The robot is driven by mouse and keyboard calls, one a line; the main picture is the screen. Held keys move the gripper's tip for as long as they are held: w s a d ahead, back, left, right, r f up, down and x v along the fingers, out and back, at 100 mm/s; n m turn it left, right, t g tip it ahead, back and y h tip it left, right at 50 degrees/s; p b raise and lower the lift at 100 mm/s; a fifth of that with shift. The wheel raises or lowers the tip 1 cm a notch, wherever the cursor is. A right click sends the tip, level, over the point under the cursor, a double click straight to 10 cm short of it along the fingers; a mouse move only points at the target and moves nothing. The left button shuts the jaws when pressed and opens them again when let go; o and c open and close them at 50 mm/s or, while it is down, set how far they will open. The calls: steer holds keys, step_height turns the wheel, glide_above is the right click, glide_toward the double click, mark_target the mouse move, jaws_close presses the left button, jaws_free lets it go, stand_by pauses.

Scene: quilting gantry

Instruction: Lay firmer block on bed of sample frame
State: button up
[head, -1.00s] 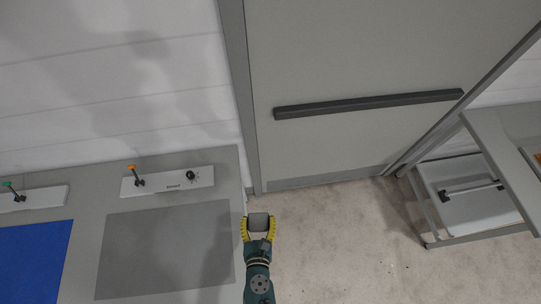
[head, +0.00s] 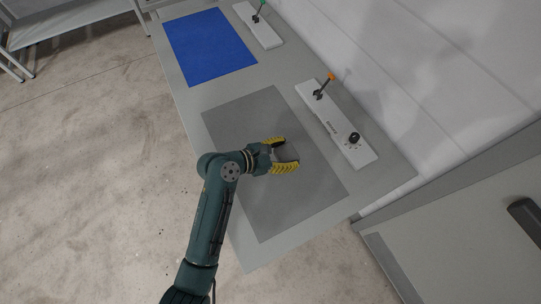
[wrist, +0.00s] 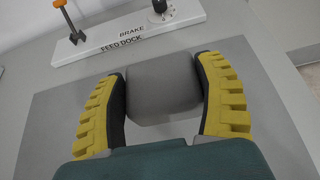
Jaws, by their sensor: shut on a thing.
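My gripper (head: 290,152) is shut on a grey block with rounded edges (wrist: 163,88), gripped between its two yellow-ribbed fingers. In the head view the block is hard to pick out against the grey. The gripper is over a darker grey rectangular panel (head: 240,115) on a light grey table. I cannot tell how far the block is above the panel or whether it touches it. No part is labelled sample frame, so I cannot tell which surface is its bed.
A white control strip (head: 354,151) with an orange-tipped lever (head: 325,84) and black knob (head: 354,137) lies beyond the gripper, marked BRAKE and FEED DOCK in the wrist view. A blue panel (head: 210,48) and another strip (head: 262,28) with a green-tipped lever are at the top.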

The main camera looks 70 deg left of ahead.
steer(key=shift+s+a+f, duration=0.55)
steer(key=shift+a+f, duration=0.2)
steer(key=shift+f, duration=0.1)
step_height(320, 180, down, 9)
steer(key=b, duration=0.2)
steer(key=shift+d+r+b, duration=0.1)
steer(key=shift+r+b, duration=0.05)
steer(key=shift+b, duration=0.25)
steer(key=shift+f, duration=0.2)
steer(key=o, duration=0.8)
steer(key=shift+c, duration=0.2)
steer(key=shift+r, duration=0.2)
steer(key=p+v, duration=0.1)
steer(key=v, duration=0.5)
steer(key=p+v, duration=0.1)
steer(key=v, duration=0.5)
steer(key=shift+d, duration=0.25)
